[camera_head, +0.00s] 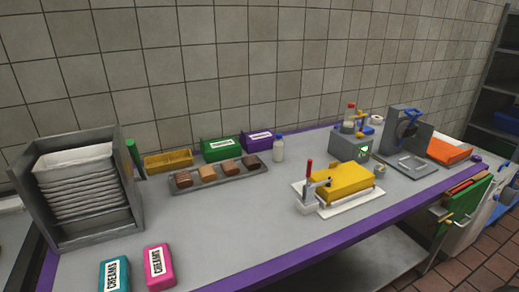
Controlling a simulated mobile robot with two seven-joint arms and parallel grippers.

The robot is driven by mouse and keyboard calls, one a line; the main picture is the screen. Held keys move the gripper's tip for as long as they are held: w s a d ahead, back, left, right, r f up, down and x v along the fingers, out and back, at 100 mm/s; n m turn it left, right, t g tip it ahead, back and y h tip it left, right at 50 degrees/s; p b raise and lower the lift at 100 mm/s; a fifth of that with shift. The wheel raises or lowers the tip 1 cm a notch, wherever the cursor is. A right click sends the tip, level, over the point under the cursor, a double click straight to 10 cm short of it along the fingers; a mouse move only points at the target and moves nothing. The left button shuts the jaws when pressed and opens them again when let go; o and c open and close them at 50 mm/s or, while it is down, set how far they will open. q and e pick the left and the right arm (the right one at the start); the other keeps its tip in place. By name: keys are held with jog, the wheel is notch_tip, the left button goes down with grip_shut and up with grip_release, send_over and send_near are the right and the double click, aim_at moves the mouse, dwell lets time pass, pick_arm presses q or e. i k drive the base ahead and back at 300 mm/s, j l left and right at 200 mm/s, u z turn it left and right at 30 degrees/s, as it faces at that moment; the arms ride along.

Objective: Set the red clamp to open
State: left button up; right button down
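A small red upright handle (309,168) stands at the left end of a yellow block (345,181). It looks like the red clamp, but it is too small to tell whether it is open or closed. The yellow block lies on a white tray (338,210) in the middle right of the table. A grey metal piece (307,196) sits below the red handle at the block's left end. Neither of my grippers is in view.
A grey rack (127,210) holding stacked white trays stands at the left. The table's front middle is clear.

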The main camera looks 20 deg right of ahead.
aim_at(309, 164)
jog(key=z, duration=1.35)
